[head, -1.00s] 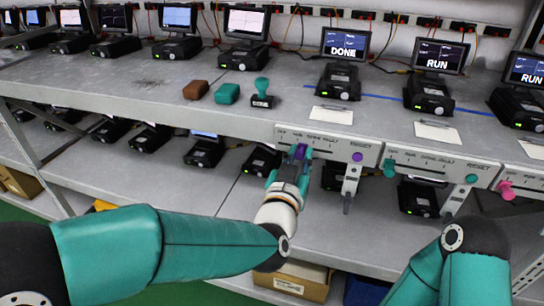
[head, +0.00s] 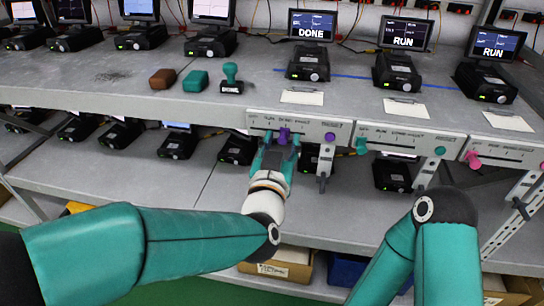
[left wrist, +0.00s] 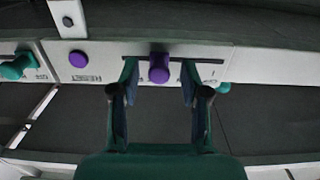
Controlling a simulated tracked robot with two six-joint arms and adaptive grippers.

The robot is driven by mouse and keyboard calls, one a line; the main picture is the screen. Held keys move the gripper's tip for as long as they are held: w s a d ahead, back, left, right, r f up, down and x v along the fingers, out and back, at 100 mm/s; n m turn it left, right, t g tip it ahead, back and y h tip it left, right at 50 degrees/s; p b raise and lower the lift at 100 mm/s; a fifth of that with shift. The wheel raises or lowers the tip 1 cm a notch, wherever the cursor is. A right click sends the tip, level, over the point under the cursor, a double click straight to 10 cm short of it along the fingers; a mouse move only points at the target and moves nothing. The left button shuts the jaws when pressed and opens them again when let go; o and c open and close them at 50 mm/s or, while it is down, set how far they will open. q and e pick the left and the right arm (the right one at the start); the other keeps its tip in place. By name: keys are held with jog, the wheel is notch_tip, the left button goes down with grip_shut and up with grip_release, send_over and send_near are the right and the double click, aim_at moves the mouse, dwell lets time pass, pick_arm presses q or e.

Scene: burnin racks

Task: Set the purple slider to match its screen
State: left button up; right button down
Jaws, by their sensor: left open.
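The purple slider (head: 284,136) stands out from the slot of a white panel (head: 345,128) on the shelf's front edge. It sits near the middle of the slot, about at the DONE label, though the lettering is small. The screen (head: 312,25) above reads DONE. My left gripper (head: 281,146) is open, with one finger on each side of the slider. In the left wrist view the slider (left wrist: 159,68) stands between the spread fingers, with a gap on both sides. A purple button (head: 330,137) is on the same panel. My right gripper is out of view.
Panels with a teal slider (head: 361,146) and a pink slider (head: 473,160) are to the right; their screens read RUN. A brown block (head: 163,79), a teal block (head: 195,81) and a stamp (head: 231,78) lie on the shelf above. A bracket (head: 326,165) hangs right of my left gripper.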

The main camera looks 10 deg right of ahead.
pick_arm(q)
jog(key=v, duration=1.1)
jog(key=shift+s, duration=0.2)
jog(key=shift+a, duration=0.1)
jog(key=w+a+f+n+g+y+p, duration=0.25)
jog(key=w+a+f+y, duration=0.35)
jog(key=a+f, duration=0.55)
jog(key=a+f+g+p, duration=0.1)
jog(key=a+f+g, duration=0.2)
jog(key=a+f, duration=0.6)
jog(key=s+f+n+g+h+p, duration=0.1)
jog(key=s+f+g, duration=0.2)
jog(key=s+f, duration=0.35)
jog(key=s+f+n+g+h+p, duration=0.1)
jog(key=s+f+g, duration=0.25)
jog(key=f, duration=0.65)
jog(key=s+d+f+g+h, duration=0.1)
jog(key=s+d+g, duration=0.1)
jog(key=s, duration=0.3)
jog(key=s+d+f+n+g+h, duration=0.1)
jog(key=s+d+f+g, duration=0.1)
jog(key=s, duration=0.4)
jog(key=shift+s+f+g, duration=0.15)
jog(key=shift+s+g, duration=0.05)
jog(key=shift+g, duration=0.1)
